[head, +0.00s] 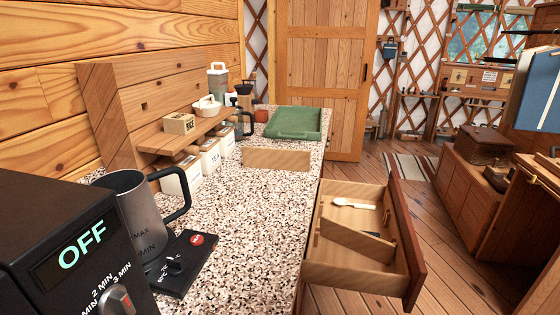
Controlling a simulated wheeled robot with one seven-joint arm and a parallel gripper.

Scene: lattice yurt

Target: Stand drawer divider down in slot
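An open wooden drawer (348,274) sticks out from the right side of the speckled counter. Inside it, one wooden board (357,239) runs across the drawer, and a pale wooden spoon (353,203) lies behind that board. A dark item, partly hidden, shows near the drawer's right wall. The slot is not clearly visible. My gripper is not in view.
A wooden shelf (165,135) overhangs the left. Mid-counter is clear. A low cabinet (470,195) stands right.

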